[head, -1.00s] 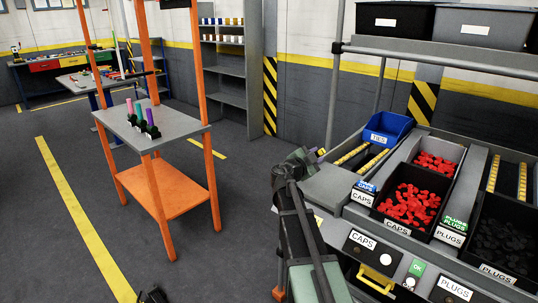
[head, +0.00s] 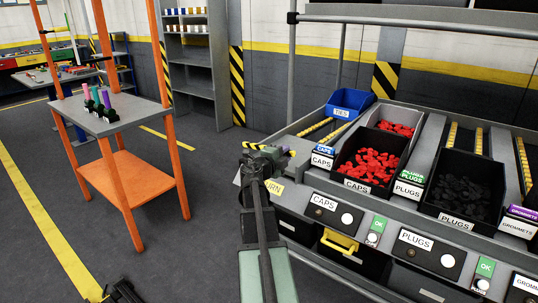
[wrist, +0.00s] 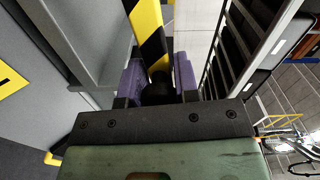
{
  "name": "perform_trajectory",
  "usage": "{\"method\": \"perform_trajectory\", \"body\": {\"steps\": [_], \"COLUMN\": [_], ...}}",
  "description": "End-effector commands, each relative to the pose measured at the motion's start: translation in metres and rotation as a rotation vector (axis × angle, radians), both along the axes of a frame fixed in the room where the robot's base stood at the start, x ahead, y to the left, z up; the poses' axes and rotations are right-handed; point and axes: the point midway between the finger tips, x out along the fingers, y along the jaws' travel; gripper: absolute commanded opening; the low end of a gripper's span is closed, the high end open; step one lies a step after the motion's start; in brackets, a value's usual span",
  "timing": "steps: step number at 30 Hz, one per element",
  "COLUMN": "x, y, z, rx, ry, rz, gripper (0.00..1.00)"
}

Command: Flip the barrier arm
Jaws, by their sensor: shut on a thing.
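The barrier arm (wrist: 150,38) is a yellow and black striped bar in the wrist view. It runs up and away from between my two purple finger pads. My gripper (wrist: 160,82) is shut on it, with one pad on each side. In the head view my gripper (head: 268,156) is at the left end of the workstation. A short striped piece of the barrier arm (head: 252,147) shows just left of it. The rest of the bar and its pivot are hidden or too small to make out there.
The workstation holds a blue bin (head: 350,103), a caps bin (head: 367,170) of red pieces and a plugs bin (head: 462,190) of dark pieces. A yellow handle (head: 340,242) is below. An orange-framed cart (head: 125,125) stands left. Open floor lies between.

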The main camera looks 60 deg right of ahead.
Motion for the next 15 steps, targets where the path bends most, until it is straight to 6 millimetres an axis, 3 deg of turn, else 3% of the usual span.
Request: {"method": "perform_trajectory", "body": {"steps": [14, 15], "x": [-0.0048, -0.0047], "y": [-0.0031, -0.0031], "z": [-0.0022, -0.0022], "rx": [0.0, 0.0], "ry": [-0.013, -0.013], "rz": [-0.007, -0.007], "gripper": [0.0, 0.35]}}
